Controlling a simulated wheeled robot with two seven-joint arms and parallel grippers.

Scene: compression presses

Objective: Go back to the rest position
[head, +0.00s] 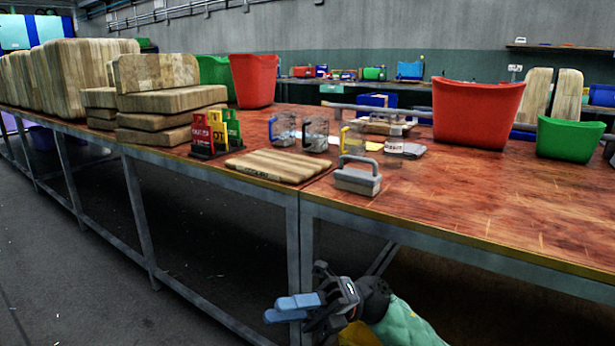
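My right gripper (280,309) is low in the head view, in front of the workbench and below its top. Its two blue fingers point left and lie close to each other in the picture. From this angle I cannot tell whether they are apart or touching. I see no object at the fingers. The gripper is clear of the bench's front edge and its legs. My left gripper is not in view.
The bench top (480,210) carries a grey press with a handle (358,177), a striped board (278,165), clear mugs (316,134), stacked wooden blocks (170,100), red bins (476,113) and a green bin (568,139). The floor (90,280) at left is open.

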